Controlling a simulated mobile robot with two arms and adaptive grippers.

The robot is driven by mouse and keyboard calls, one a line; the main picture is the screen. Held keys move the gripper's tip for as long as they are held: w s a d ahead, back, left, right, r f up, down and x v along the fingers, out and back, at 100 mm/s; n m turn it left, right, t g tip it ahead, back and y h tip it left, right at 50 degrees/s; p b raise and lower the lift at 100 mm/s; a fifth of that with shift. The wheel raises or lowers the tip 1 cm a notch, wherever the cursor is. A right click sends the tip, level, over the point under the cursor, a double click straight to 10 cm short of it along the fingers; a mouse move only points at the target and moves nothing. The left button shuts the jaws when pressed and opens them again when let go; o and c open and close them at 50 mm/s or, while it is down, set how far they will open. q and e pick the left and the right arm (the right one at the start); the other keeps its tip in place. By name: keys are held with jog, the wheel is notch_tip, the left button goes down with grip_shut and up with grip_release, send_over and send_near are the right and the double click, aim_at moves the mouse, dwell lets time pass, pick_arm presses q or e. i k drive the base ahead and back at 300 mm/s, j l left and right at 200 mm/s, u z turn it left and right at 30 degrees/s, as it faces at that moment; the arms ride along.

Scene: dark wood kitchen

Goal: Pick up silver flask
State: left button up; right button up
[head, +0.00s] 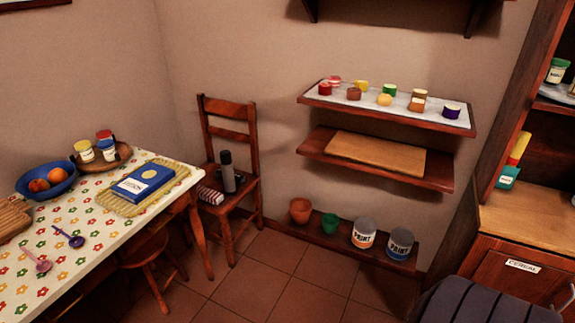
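A tall cylinder, which looks like the silver flask (228,178), stands upright on the seat of a wooden chair (230,112) against the back wall. A striped red and white item (210,195) lies at the seat's left front, close to the flask. Neither of my grippers is in view.
A table (75,290) with a flowered cloth stands left, with a stool (152,262) by it. Wall shelves (375,158) hold small items; pots and paint cans (363,233) stand on the lowest. A cabinet (520,268) stands right. The tiled floor (275,275) in front is clear.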

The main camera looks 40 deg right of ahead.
aim_at(228, 168)
jog(key=z, duration=0.95)
jog(key=i+u, duration=0.15)
jog(key=i, duration=0.5)
